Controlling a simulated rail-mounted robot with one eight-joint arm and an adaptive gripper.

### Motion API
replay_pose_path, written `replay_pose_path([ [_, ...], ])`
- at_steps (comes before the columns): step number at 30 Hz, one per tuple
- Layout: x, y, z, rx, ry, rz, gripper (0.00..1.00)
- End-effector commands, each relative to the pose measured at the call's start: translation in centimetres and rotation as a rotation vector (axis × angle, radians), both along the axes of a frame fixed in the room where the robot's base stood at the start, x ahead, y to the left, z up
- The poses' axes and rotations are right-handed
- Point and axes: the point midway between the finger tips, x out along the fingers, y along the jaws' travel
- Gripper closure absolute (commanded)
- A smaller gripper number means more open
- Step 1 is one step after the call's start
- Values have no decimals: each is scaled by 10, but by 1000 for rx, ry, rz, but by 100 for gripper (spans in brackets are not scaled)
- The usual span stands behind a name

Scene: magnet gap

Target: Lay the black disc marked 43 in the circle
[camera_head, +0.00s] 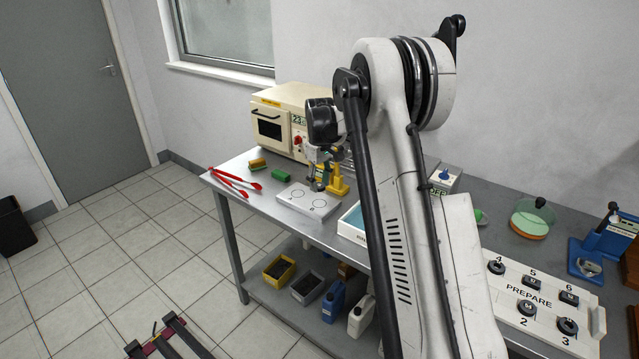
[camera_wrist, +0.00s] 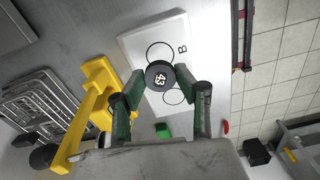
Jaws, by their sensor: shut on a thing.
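The black disc marked 43 (camera_wrist: 159,75) is between the fingertips of my gripper (camera_wrist: 160,76), its number facing the wrist camera. The white plate (camera_wrist: 206,24) lies beyond it, with two drawn circles and a letter B beside one. In the wrist view the disc overlaps part of both circles, and a gap to the plate cannot be judged. In the head view the white plate (camera_head: 308,208) lies near the table's front edge, with my gripper (camera_head: 318,182) over its back right side. The disc is too small to make out clearly there.
A yellow stand (camera_head: 338,184) is close to the right of my gripper; it also shows in the wrist view (camera_wrist: 98,82). A green block (camera_head: 282,175) and red tongs (camera_head: 232,180) lie to the left. A cream oven (camera_head: 290,118) stands behind.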

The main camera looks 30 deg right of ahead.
Motion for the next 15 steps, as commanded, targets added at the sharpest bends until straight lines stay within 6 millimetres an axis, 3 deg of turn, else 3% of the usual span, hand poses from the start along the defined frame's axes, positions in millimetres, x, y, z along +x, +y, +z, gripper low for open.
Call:
replay_pose_path([
  [15, -1, 0, -31, 0, 0, 2, 92],
])
